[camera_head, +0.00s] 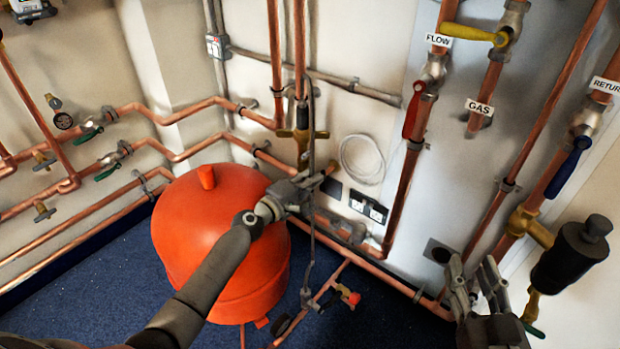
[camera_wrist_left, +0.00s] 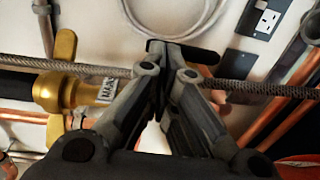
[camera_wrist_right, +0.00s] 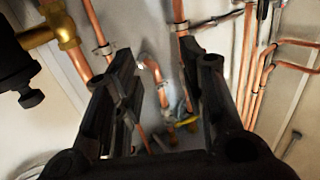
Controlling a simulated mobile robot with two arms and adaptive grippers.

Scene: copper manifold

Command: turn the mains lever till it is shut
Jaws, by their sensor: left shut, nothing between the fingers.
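The brass mains valve (camera_head: 303,134) sits on the vertical pipe above the left gripper in the head view. In the left wrist view the brass body (camera_wrist_left: 65,88) carries a partly hidden label (camera_wrist_left: 107,90) reading "MA…". A dark lever bar (camera_wrist_left: 200,53) lies across the tips of my left gripper (camera_wrist_left: 163,62), and its dark end (camera_head: 331,187) shows in the head view. My left gripper (camera_head: 318,178) is shut and empty; whether it touches the lever I cannot tell. My right gripper (camera_head: 474,277) is open and empty at the lower right.
A large red vessel (camera_head: 200,235) stands under my left arm. A braided hose (camera_wrist_left: 255,90) runs behind the left fingers. Copper pipes, a red lever (camera_head: 411,115) and a blue lever (camera_head: 567,167) are on the wall. A black cylinder (camera_head: 572,255) is close to my right gripper.

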